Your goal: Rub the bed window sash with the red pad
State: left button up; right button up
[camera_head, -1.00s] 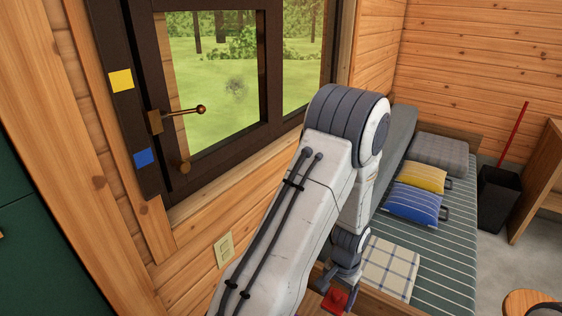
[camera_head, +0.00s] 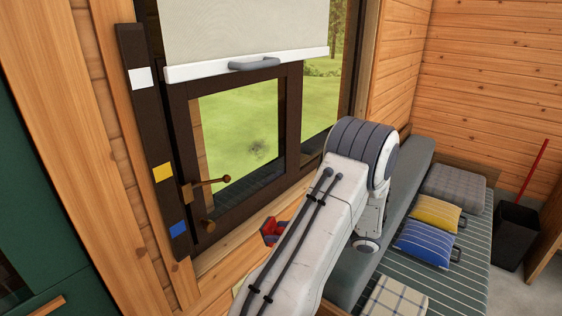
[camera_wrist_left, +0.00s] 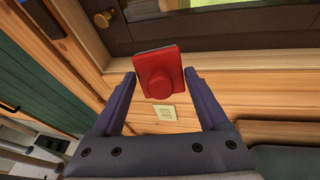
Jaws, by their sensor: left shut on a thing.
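The bed window sash (camera_head: 234,207) is a dark brown frame around glass, with a brass handle (camera_head: 212,182) and a round knob (camera_head: 208,226) on its left side. Its dark lower part also shows at the top of the left wrist view (camera_wrist_left: 235,22). My left gripper (camera_wrist_left: 160,77) is shut on the red pad (camera_wrist_left: 159,84), a red plate with a round grip. In the head view the red pad (camera_head: 271,228) shows small, below the sash near the wood wall, apart from the sash as far as I can tell. My forearm partly hides the gripper there. My right gripper is not in view.
A pale blind (camera_head: 240,28) with a white bottom bar (camera_head: 200,70) hangs over the upper window. A dark strip with white, yellow and blue squares (camera_head: 163,172) stands left of the sash. A wall switch (camera_wrist_left: 165,113) is below. The bed (camera_head: 450,285) with cushions lies right.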

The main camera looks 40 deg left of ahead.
pick_arm(q)
jog(key=w+a+r+m+t+y+p, duration=0.1)
jog(key=w+a+r+y+p, duration=0.15)
jog(key=r, duration=0.45)
jog(key=w+a+r+m+t+y+p, duration=0.1)
jog(key=w+a+r+m+t+y, duration=0.15)
jog(key=r, duration=0.55)
jog(key=a, duration=0.6)
jog(key=shift+s+n+g+h, duration=0.35)
jog(key=shift+h, duration=0.05)
jog(key=shift+s+a+f, duration=0.1)
jog(key=shift+a, duration=0.85)
